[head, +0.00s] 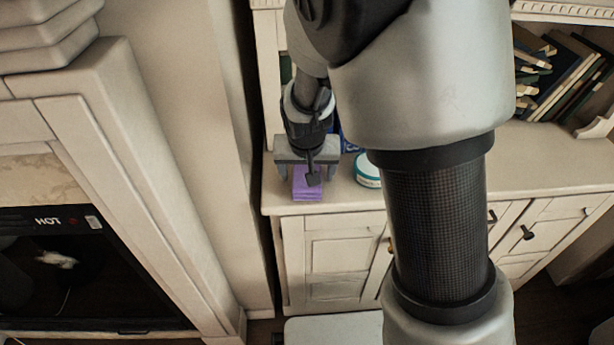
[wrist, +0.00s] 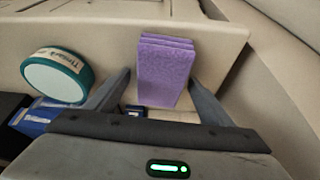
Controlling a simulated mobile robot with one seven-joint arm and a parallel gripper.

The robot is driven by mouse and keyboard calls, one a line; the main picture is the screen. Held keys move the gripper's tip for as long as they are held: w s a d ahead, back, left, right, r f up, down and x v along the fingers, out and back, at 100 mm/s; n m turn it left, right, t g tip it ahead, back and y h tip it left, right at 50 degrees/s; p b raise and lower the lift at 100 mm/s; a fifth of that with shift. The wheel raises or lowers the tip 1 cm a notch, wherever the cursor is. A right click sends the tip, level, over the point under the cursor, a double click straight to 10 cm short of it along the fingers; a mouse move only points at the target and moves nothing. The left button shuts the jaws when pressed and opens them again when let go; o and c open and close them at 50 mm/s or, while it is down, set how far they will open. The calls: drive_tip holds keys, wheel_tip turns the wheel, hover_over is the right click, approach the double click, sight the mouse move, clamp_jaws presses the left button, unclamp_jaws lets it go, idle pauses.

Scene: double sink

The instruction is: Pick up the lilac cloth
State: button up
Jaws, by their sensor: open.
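The lilac cloth (head: 307,186) is a small folded stack on the cabinet top, near its front left edge. In the wrist view the cloth (wrist: 164,68) shows its folded layers and lies between the two fingers, slightly beyond their tips. My gripper (head: 298,176) is above the cabinet top at the cloth, with part of the cloth hidden behind it in the head view. In the wrist view my gripper (wrist: 160,82) is open, with a finger on each side of the cloth. I cannot tell whether either finger touches it.
A round tin with a teal rim (wrist: 58,76) stands left of the cloth in the wrist view; the tin (head: 367,171) is to its right in the head view. A blue box (wrist: 40,118) lies close to the left finger. Books (head: 560,75) fill a shelf at right.

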sight(307, 171)
drive_tip(key=shift+c, duration=0.4)
drive_tip(key=c, duration=1)
drive_tip(key=shift+c, duration=0.2)
wheel_tip(307, 171, up, 10)
drive_tip(key=p, duration=0.3)
drive_tip(key=shift+r, duration=0.1)
drive_tip(key=o, duration=0.3)
drive_tip(key=shift+c, duration=1)
